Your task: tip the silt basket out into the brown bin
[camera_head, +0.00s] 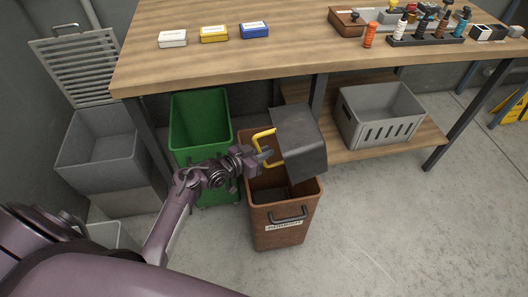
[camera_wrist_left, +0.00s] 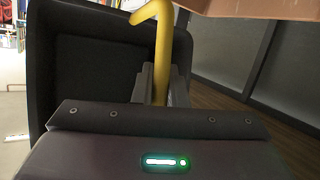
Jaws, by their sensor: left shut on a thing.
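The silt basket (camera_head: 301,142) is a dark grey box with a yellow handle (camera_head: 262,134). It hangs above the brown bin (camera_head: 283,229), whose dark inside shows partly below it. My left gripper (camera_head: 264,156) is shut on the yellow handle at the basket's left side. In the left wrist view, the handle (camera_wrist_left: 163,55) stands between the fingers, with the basket (camera_wrist_left: 95,65) behind it. The basket looks tipped over in the head view, with its mouth turned from sight. I cannot see any silt. My right gripper is not in view.
A green bin (camera_head: 200,115) stands just left of the brown bin. A workbench (camera_head: 290,60) with bottles and small boxes is behind. A grey crate (camera_head: 380,115) sits on its lower shelf. A grey tub (camera_head: 105,150) stands at the left.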

